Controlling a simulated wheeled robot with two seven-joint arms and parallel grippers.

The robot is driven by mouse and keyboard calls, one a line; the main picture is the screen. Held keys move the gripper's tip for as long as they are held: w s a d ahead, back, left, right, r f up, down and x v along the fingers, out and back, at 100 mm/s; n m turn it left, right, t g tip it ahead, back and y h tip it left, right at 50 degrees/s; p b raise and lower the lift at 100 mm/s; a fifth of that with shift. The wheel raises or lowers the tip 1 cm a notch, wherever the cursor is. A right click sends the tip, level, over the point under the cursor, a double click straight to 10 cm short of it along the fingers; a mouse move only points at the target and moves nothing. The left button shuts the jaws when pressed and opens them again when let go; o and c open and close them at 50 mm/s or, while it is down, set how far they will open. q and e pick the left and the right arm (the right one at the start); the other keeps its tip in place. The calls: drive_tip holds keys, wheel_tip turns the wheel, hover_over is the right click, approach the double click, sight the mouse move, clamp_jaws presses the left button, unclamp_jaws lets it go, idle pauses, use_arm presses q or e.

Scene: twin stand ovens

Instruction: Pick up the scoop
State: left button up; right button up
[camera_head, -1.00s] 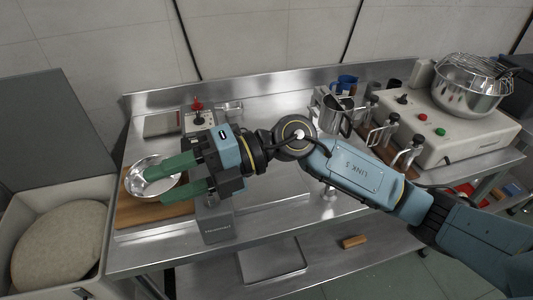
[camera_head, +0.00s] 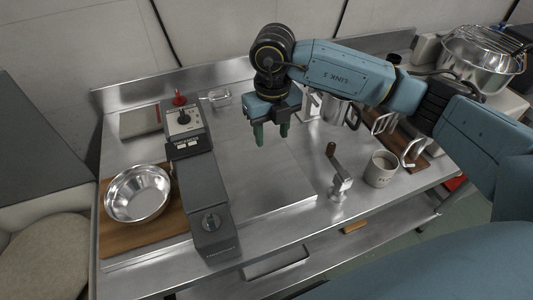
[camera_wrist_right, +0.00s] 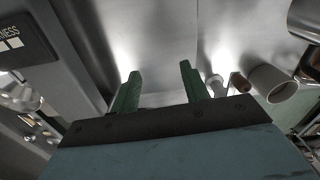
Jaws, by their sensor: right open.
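I cannot pick out the scoop with certainty. A small metal piece with a wooden-brown knob (camera_head: 338,178) stands on the steel table right of centre; it also shows in the right wrist view (camera_wrist_right: 216,86), right of the fingers. My right gripper (camera_head: 271,136) is over the middle of the table, fingers pointing down. In the right wrist view its two green fingers (camera_wrist_right: 160,72) are apart with nothing between them. The gripper is left of the knobbed piece and apart from it. My left gripper is not in view.
A steel bowl (camera_head: 138,193) sits on a wooden board (camera_head: 125,236) at the left, beside a dark scale-like device (camera_head: 203,205). A beige mug (camera_head: 381,168) stands at the right front. Metal pitchers and racks crowd the back right. The middle of the table is clear.

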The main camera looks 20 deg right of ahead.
sight(271, 156)
wheel_tip(271, 156, down, 3)
drive_tip(key=shift+r, duration=0.1)
drive_tip(key=shift+f, duration=0.45)
drive_tip(key=f, duration=0.4)
drive_tip(key=shift+s+a+f+b, duration=0.1)
drive_tip(key=shift+s+b, duration=0.2)
drive_tip(key=shift+b, duration=0.05)
drive_tip(key=shift+f, duration=0.35)
drive_tip(key=c, duration=0.3)
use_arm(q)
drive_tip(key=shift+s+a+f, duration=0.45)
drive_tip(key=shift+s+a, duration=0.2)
use_arm(e)
clamp_jaws()
